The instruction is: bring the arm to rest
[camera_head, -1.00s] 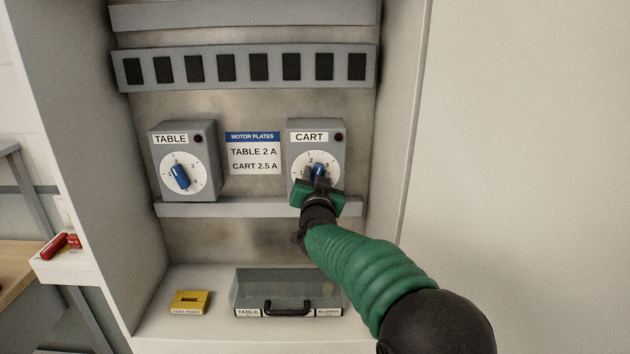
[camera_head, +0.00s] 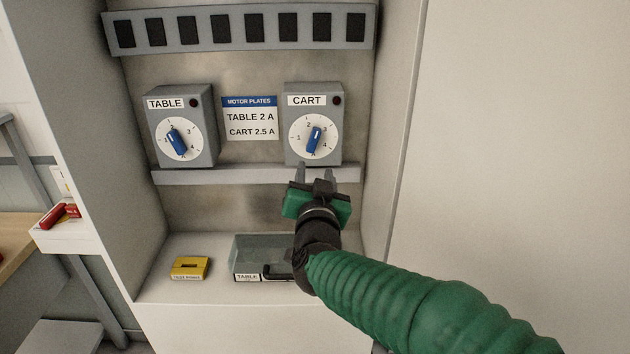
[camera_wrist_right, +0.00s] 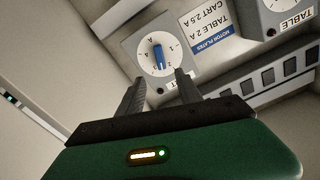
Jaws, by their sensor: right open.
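My right gripper (camera_head: 316,176) is open and empty, just below the CART box (camera_head: 313,151) in the head view. Its two fingers (camera_wrist_right: 158,92) stand apart in the right wrist view, with a gap to the CART dial. The blue CART knob (camera_head: 314,140) points up and slightly right, near the 2 and 3 marks; it also shows in the right wrist view (camera_wrist_right: 158,57). The TABLE box (camera_head: 208,133) stands to the left, its blue knob (camera_head: 177,142) tilted to the upper left. My left gripper is not in view.
A motor plates sign (camera_head: 250,118) hangs between the boxes. A grey rail (camera_head: 240,174) runs beneath them. The cabinet's side walls bound the space.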

